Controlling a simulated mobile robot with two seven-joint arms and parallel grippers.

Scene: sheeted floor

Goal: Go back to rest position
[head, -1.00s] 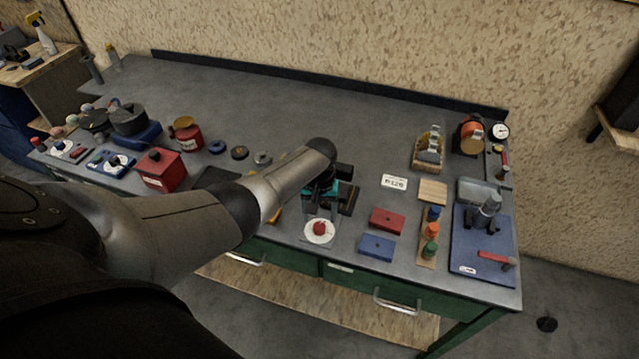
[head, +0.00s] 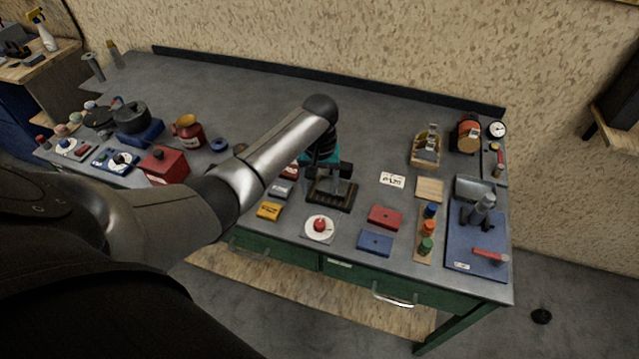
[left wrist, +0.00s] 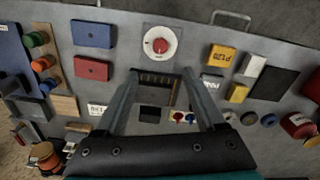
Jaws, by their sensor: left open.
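My left gripper (head: 328,178) hangs over the middle of the workbench, its arm coming in from the left. Its two fingers point down above a dark slotted tray (head: 333,195). In the left wrist view the gripper (left wrist: 160,80) is open, its fingers spread wide with nothing held between them. The slotted tray (left wrist: 158,88) shows beyond and between the fingers. A red knob on a white round plate (head: 319,227) sits in front of the gripper, and it also shows in the left wrist view (left wrist: 160,46). My right gripper is not in view.
The grey bench (head: 270,95) is crowded along its front. Red (head: 385,217) and blue (head: 375,243) blocks, a blue mat (head: 462,245) and a wooden rack of coloured knobs (head: 422,248) lie to the right. A red box (head: 164,167) and pots stand left. The back is clear.

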